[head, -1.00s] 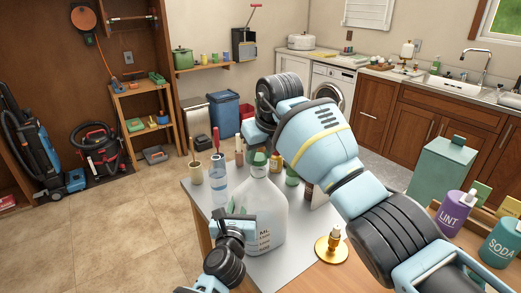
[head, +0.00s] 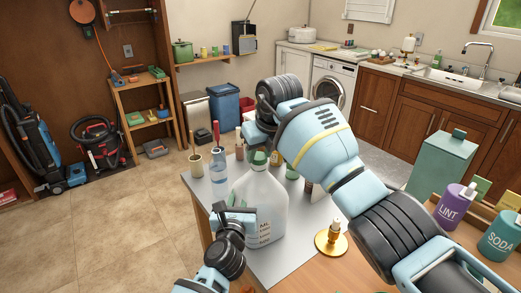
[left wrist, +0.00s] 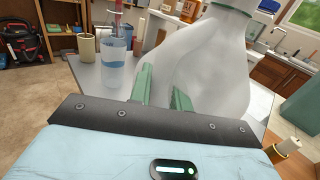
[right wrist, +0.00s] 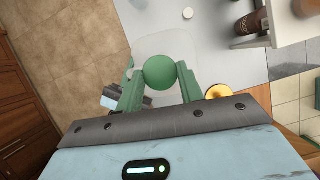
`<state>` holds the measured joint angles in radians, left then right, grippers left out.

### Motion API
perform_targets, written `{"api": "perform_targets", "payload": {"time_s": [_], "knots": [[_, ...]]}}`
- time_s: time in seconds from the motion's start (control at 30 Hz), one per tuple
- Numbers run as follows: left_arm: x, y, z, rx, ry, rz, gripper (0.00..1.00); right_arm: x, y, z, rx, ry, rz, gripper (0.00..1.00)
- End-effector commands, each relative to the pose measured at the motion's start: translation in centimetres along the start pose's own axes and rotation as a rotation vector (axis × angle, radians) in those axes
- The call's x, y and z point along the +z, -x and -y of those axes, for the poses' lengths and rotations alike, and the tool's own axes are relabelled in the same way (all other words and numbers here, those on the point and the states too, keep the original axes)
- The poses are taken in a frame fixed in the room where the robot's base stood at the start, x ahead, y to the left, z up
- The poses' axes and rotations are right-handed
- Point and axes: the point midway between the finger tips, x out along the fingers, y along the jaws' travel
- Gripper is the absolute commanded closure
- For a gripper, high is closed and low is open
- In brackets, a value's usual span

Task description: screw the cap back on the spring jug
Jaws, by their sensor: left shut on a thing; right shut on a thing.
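The spring jug (head: 266,205), large and translucent white, stands upright near the front of the grey-topped table. My left gripper (head: 238,212) is at the jug's left side, shut on its handle; the left wrist view shows its green fingers (left wrist: 165,92) on either side of the handle. My right gripper (right wrist: 159,84) is above the jug's mouth, shut on the round green cap (right wrist: 159,71), with one green finger on each side. The cap is over the jug's neck in the right wrist view. Whether its thread is engaged is hidden.
Purple LINT (head: 452,206) and teal SODA (head: 499,239) containers stand at the right. Several small bottles are partly hidden behind my right arm.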

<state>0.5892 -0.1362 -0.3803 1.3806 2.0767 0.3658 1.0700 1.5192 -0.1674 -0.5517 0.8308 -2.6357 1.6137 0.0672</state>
Motion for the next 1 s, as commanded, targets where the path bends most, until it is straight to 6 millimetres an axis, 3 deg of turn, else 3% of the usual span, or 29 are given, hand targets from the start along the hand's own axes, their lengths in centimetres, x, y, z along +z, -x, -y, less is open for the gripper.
{"api": "perform_targets", "payload": {"time_s": [1.0], "knots": [[0.0, 0.0, 0.0, 0.000, 0.000, -0.001, 1.00, -0.4, -1.0, 0.0, -0.001, 0.001, 0.000, 0.83]]}}
